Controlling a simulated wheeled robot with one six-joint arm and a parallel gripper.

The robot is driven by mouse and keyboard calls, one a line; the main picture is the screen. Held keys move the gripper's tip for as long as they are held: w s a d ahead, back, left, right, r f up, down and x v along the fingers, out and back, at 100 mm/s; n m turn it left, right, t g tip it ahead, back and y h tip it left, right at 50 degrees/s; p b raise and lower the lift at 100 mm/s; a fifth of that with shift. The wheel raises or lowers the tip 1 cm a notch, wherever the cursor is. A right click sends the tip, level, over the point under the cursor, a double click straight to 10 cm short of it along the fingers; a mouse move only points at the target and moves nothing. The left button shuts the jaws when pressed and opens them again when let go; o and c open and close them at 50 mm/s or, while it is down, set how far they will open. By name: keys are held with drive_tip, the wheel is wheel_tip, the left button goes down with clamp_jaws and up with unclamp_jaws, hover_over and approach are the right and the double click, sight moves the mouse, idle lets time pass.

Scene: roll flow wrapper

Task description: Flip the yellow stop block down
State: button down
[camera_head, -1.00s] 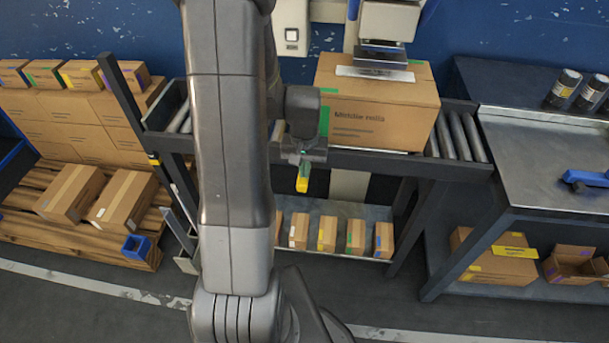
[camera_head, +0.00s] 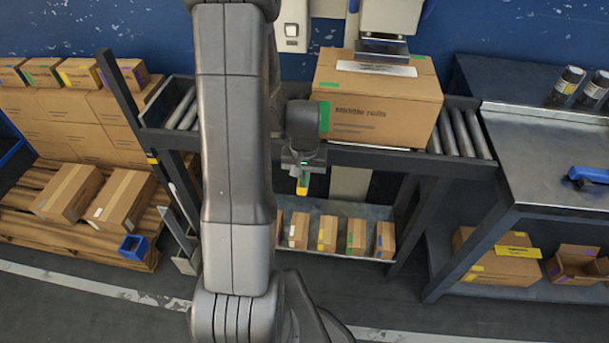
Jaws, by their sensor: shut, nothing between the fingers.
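A small yellow piece (camera_head: 303,185), which looks like the stop block, shows at the front of the roller conveyor (camera_head: 385,160). It hangs below the front rail, with a bit of green beside it. My gripper (camera_head: 302,168) is shut and empty, right above and in front of the yellow piece. It hides the piece's upper part and its hinge. I cannot tell whether the fingertips touch it. A large carton (camera_head: 375,105) marked "Middle rolls" stands on the rollers, right of my gripper.
My arm covers the conveyor's left middle. A press-like head (camera_head: 385,40) is above the carton. Small boxes (camera_head: 327,233) stand on the lower shelf. A metal workbench (camera_head: 550,150) is at right, a pallet (camera_head: 90,240) with cartons at left. Floor in front is clear.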

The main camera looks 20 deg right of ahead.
drive_tip(key=shift+f, duration=0.7)
drive_tip(key=shift+s, duration=0.15)
drive_tip(key=shift+a, duration=0.1)
wheel_tip(320, 180, up, 15)
drive_tip(key=p, duration=0.3)
drive_tip(key=shift+f+p, duration=0.2)
drive_tip(key=shift+p, duration=0.15)
drive_tip(key=shift+f, duration=0.1)
wheel_tip(320, 180, down, 14)
drive_tip(key=b, duration=0.3)
drive_tip(key=shift+b, duration=0.3)
